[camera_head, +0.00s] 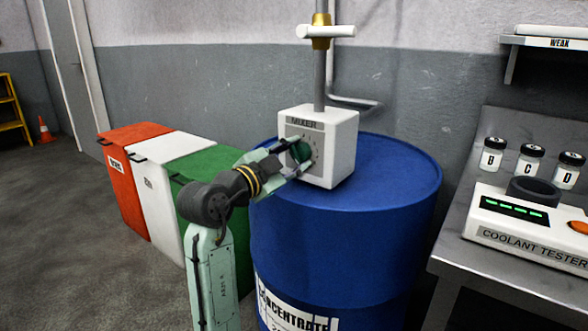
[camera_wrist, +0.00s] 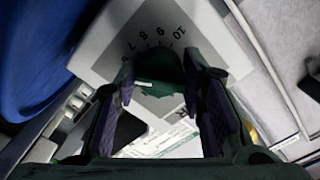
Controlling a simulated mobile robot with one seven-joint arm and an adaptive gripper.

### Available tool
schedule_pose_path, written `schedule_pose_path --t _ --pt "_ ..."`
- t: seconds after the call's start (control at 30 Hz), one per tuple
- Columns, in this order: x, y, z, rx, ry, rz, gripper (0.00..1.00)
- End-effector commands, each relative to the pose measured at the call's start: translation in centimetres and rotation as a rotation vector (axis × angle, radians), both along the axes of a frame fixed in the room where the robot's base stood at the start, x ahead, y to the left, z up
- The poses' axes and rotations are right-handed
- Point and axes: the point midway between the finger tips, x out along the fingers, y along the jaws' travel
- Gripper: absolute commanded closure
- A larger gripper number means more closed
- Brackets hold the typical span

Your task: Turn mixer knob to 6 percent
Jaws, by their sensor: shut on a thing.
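The mixer (camera_head: 331,143) is a white box labelled MIXER on top of the blue concentrate drum (camera_head: 350,235). Its round green knob (camera_head: 301,151) is on the front face, inside a dial. My gripper (camera_head: 296,157) reaches it from the left, with its fingers on either side of the knob. In the wrist view my gripper (camera_wrist: 164,92) is shut on the knob (camera_wrist: 158,66). The dial (camera_wrist: 150,35) shows printed numbers 7, 8, 9 and 10 around the knob.
A pipe with a brass valve (camera_head: 321,31) rises from the mixer. Red, white and green bins (camera_head: 131,170) stand left of the drum.

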Motion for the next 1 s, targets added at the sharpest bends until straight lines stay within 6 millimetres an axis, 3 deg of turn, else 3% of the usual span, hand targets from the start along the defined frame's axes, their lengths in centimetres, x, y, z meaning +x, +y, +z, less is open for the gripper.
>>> schedule_pose_path --t 0.7,0.73,1.0 --pt "0.02 -0.03 -0.07 0.062 -0.042 -0.001 0.91" --pt "0.02 -0.03 -0.07 0.062 -0.042 -0.001 0.61" --pt "0.02 -0.01 -0.03 0.061 -0.043 -0.001 0.44"
